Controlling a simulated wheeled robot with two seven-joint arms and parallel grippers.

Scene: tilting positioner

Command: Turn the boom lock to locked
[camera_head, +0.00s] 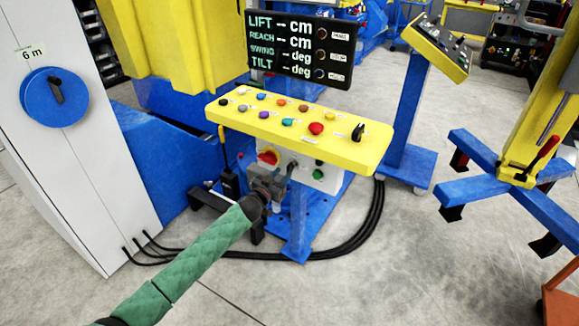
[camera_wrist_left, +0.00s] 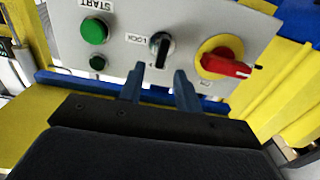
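The boom lock looks to be the small black rotary knob (camera_wrist_left: 160,48) with the label LOCK on a grey panel (camera_wrist_left: 205,20) in the left wrist view. The label appears upside down there, and a light mark shows on the knob. My left gripper (camera_wrist_left: 159,76) is open and empty, its two fingers apart just below the knob and not visibly touching it. In the head view my left gripper (camera_head: 268,181) is in front of the grey box under the yellow console (camera_head: 300,128). It partly hides the box, and I cannot make out the knob clearly. My right gripper is not in view.
A red rotary switch on a yellow disc (camera_wrist_left: 222,62) sits right beside the knob. A display (camera_head: 300,48) stands behind the console. Black cables (camera_head: 340,240) lie on the floor.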

